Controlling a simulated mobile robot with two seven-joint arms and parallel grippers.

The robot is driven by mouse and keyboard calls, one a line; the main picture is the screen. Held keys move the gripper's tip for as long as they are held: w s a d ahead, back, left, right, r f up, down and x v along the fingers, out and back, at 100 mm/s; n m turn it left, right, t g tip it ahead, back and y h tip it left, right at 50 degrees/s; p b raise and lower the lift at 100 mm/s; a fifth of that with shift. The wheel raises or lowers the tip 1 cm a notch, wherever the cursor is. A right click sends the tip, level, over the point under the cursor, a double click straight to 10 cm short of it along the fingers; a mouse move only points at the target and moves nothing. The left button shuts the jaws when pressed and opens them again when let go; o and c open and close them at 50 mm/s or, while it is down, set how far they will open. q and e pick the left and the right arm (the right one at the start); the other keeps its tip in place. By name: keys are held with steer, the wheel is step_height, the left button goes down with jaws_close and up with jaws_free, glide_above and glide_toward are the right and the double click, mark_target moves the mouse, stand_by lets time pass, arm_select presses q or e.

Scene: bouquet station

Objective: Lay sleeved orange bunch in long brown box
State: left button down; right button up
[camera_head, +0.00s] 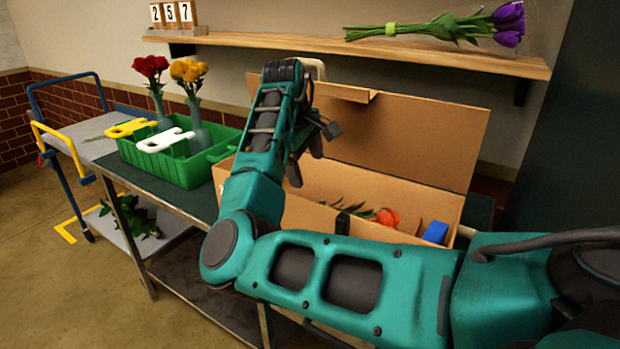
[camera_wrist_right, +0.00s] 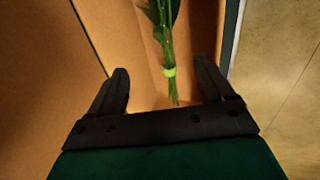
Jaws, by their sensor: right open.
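The long brown box (camera_head: 440,205) stands on the table with its lid (camera_head: 425,135) raised at the back. The orange bunch (camera_head: 387,216) lies inside, its bloom toward the right end; my arm hides part of it. In the right wrist view its green stems (camera_wrist_right: 166,42) lie along the box floor, tied with a yellow-green band (camera_wrist_right: 169,72). I cannot make out a sleeve. My right gripper (camera_head: 306,160) is over the left part of the box, open and empty; in its wrist view the fingers (camera_wrist_right: 160,85) stand apart on either side of the stem ends. My left gripper is not in view.
A blue block (camera_head: 435,232) is at the box's right end. A green crate (camera_head: 180,168) with red and yellow flowers in vases stands left of the box. A shelf (camera_head: 330,45) above holds a purple bunch (camera_head: 450,25). A cart (camera_head: 75,135) stands far left.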

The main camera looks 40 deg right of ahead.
steer(key=v, duration=0.3)
steer(key=shift+a+r, duration=0.15)
steer(key=shift+r, duration=0.25)
stand_by(0.9)
